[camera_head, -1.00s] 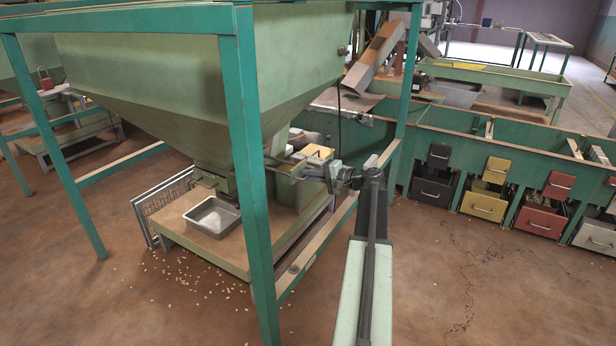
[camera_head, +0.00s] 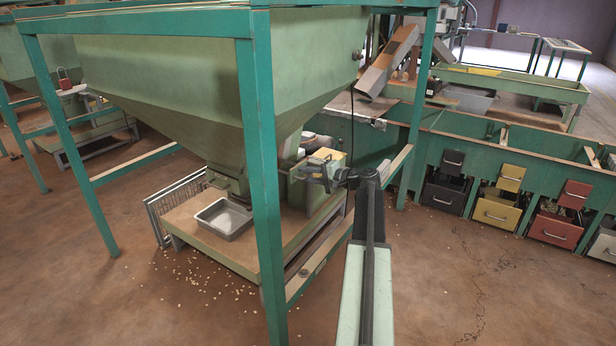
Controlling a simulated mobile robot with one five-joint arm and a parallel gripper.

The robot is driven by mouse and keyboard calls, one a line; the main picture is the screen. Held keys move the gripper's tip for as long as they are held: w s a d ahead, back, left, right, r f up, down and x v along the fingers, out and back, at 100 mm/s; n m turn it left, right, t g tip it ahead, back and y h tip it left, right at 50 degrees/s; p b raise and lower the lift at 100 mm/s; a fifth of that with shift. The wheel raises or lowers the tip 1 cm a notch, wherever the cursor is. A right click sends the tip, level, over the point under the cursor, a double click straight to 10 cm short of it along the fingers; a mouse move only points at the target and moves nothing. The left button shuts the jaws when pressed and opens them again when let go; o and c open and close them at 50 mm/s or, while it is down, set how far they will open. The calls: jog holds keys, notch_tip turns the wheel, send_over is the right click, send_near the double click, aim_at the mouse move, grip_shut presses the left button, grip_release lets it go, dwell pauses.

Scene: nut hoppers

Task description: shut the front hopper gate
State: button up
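The front hopper (camera_head: 190,85) is a large pale green funnel inside a teal frame. Its outlet (camera_head: 238,185) narrows down above a low wooden-topped platform. A small handle-like part of the gate (camera_head: 214,179) shows at the left of the outlet; I cannot tell how far the gate is open. My gripper (camera_head: 298,174) is to the right of the outlet, seen just right of the teal front post. It appears apart from the gate handle. Its fingers are too small to tell whether they are open or shut. The post hides part of the outlet's right side.
A metal tray (camera_head: 224,218) sits on the platform (camera_head: 185,222) below the outlet. The teal front post (camera_head: 264,190) stands between the outlet and my gripper. A wire rack (camera_head: 165,205) leans at the platform's left. Nuts lie scattered on the floor. Coloured bins (camera_head: 497,208) line the right.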

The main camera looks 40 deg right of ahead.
dwell(0.6)
jog(key=p+v, duration=0.1)
jog(key=v, duration=0.7)
jog(key=shift+p, duration=0.35)
